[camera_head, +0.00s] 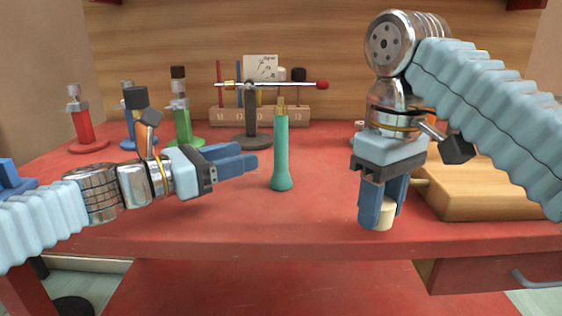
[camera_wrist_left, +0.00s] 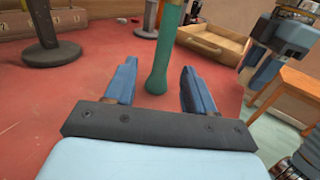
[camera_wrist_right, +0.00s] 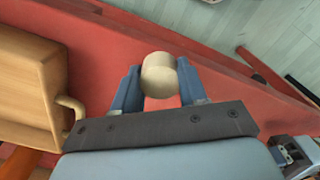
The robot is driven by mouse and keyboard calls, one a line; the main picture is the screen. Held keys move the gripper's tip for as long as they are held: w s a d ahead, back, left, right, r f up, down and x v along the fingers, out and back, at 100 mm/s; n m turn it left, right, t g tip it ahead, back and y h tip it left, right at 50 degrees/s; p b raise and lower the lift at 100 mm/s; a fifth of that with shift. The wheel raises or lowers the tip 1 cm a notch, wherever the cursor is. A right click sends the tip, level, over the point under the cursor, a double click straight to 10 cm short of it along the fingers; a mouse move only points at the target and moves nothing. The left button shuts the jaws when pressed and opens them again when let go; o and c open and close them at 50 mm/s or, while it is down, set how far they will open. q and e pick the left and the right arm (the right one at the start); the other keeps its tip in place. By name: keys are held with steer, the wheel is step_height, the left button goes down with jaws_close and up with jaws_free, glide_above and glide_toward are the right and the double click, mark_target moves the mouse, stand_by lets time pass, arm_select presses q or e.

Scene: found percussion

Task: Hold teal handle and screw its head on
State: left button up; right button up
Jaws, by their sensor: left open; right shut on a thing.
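The teal handle (camera_head: 281,150) stands upright on the red table, with a brass-coloured threaded tip (camera_head: 281,104) at its top. My left gripper (camera_head: 248,158) is open and points at the handle from the left. In the left wrist view the handle (camera_wrist_left: 164,52) stands between and just beyond the open fingers (camera_wrist_left: 158,85), with gaps on both sides. My right gripper (camera_head: 382,212) points down near the table's front edge and is shut on a cream cylindrical head (camera_head: 384,215). The head (camera_wrist_right: 160,75) also shows between the fingers in the right wrist view.
A wooden tray (camera_head: 490,205) lies right of my right gripper. Behind the handle are a dark stand with a red-tipped crossbar (camera_head: 251,110) and a wooden rack (camera_head: 297,116). Red (camera_head: 83,125), blue (camera_head: 127,132) and green (camera_head: 182,120) stands are at the back left. The table's front middle is clear.

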mark_target(275, 146)
arm_select(q)
steer(key=x, duration=0.4)
steer(key=shift+s+x, duration=0.15)
steer(key=shift+x, duration=1.15)
steer(key=shift+s+x, duration=0.15)
steer(key=shift+x, duration=1.15)
steer(key=shift+d, duration=0.2)
jaws_close()
steer(key=shift+r, duration=0.2)
